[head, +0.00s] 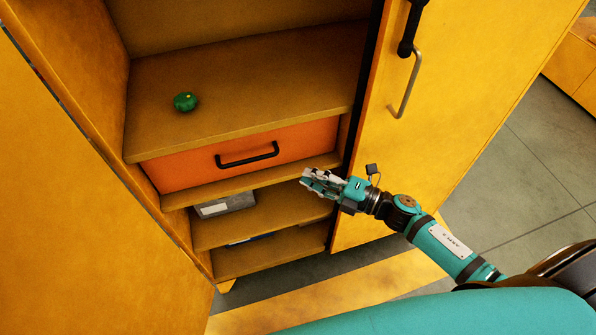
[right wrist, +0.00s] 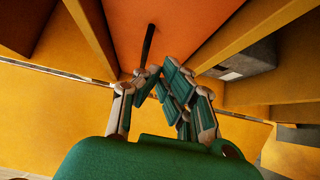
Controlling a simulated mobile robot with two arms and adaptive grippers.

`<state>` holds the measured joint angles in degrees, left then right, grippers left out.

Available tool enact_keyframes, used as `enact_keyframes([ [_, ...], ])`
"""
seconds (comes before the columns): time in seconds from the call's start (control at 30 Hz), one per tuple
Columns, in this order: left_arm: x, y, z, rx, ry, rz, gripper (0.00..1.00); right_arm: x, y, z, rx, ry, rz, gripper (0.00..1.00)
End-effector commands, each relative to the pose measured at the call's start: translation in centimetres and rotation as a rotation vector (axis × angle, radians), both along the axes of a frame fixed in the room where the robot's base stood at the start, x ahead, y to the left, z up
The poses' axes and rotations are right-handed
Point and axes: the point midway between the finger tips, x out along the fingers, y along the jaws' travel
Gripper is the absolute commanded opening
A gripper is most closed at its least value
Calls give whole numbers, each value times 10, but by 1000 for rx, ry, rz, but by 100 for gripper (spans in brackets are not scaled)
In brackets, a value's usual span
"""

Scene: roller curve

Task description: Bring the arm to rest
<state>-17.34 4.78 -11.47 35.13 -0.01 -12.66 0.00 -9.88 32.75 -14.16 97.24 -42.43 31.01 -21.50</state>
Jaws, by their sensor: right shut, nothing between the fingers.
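My right gripper (head: 308,179) is shut and empty. It hangs in front of the open yellow cabinet, just below and to the right of the black handle (head: 247,156) of the orange drawer (head: 190,168). The drawer is shut or nearly so. In the right wrist view the closed fingers (right wrist: 160,75) point toward the orange drawer front (right wrist: 190,25), with the handle (right wrist: 149,45) beyond their tips. I cannot tell the exact gap between the fingers and the handle. My right arm reaches in from the lower right. My left gripper is not in view.
A green round object (head: 185,102) sits on the shelf above the drawer. A grey box (head: 225,203) lies on the shelf below it, also in the right wrist view (right wrist: 250,60). The open cabinet door (head: 440,130) stands beside my arm. Grey floor (head: 540,180) is clear at right.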

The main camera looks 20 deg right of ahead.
Motion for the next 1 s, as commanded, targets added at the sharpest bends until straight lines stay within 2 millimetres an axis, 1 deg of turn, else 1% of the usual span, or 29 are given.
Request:
enact_keyframes([
  [0.03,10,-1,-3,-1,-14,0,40,-8,-6,-3,-1,3,1,0],
  [0.1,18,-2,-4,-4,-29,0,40,-15,-14,-3,-4,2,1,0],
  [0.17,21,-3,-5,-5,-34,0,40,-21,-20,-2,-1,2,0,0],
  [0.3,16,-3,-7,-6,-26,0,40,-28,-27,-1,-1,1,1,0],
  [0.5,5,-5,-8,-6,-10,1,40,-30,-29,0,1,2,0,0],
  [0.57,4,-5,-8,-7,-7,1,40,-29,-31,-4,7,14,-12,0],
  [0.63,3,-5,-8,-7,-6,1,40,-25,-39,-18,30,57,-55,0],
  [0.67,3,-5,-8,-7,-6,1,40,-23,-44,-28,45,87,-84,0],
  [0.77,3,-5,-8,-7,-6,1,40,-17,-68,-78,123,239,-229,0],
  [0.8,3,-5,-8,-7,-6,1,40,-18,-79,-105,162,316,-302,0],
  [0.83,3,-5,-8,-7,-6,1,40,-20,-88,-126,193,378,-359,0],
  [0.87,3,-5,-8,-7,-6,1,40,-24,-95,-148,223,439,-417,0],
  [0.9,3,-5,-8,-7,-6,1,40,-32,-105,-176,261,519,-491,0],
  [0.93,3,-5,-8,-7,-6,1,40,-39,-110,-197,288,579,-545,0],
  [0.97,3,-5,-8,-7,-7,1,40,-48,-116,-218,313,637,-599,0],
  [1.0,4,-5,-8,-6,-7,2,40,-61,-121,-245,347,715,-669,0],
])
